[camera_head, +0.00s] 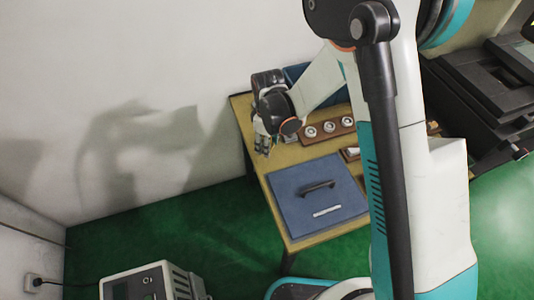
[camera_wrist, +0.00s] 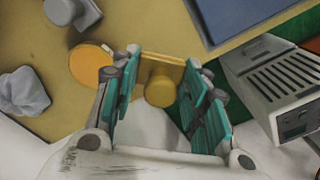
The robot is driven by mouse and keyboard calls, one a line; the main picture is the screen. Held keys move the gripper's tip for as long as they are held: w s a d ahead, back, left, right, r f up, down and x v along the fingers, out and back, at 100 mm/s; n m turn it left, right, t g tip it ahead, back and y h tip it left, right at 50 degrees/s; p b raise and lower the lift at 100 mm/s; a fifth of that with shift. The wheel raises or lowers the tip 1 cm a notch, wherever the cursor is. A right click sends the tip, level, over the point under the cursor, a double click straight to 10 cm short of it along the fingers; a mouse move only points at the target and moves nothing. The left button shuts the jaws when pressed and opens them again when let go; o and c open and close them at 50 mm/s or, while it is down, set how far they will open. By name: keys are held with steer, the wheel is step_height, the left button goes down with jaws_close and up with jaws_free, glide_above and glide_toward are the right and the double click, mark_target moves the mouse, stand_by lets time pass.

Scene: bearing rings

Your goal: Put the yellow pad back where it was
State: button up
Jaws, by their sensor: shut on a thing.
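In the wrist view, the yellow pad (camera_wrist: 160,68) is a flat plate with a round knob facing the camera. It sits between the teal fingers of my gripper (camera_wrist: 157,74), which is shut on it. A flat orange disc (camera_wrist: 92,63) lies on the table just left of the pad. In the head view, my gripper (camera_head: 263,143) points down over the table's left edge; the pad cannot be made out there. Whether the pad touches the table (camera_head: 284,160) is unclear.
A wooden block with three rings (camera_head: 328,130) stands right of my gripper. A blue panel with a black handle (camera_head: 292,207) lies nearer the front. A grey crumpled thing (camera_wrist: 22,92) and a grey part (camera_wrist: 82,14) lie beyond the disc. A vented machine (camera_wrist: 275,78) stands off the table.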

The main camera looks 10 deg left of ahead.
steer(key=shift+f+b, duration=0.65)
steer(key=shift+f, duration=1.65)
steer(key=shift+f, duration=0.2)
steer(key=o, duration=0.9)
steer(key=shift+o, duration=0.2)
steer(key=shift+r, duration=0.2)
step_height(320, 180, up, 12)
steer(key=p, duration=0.4)
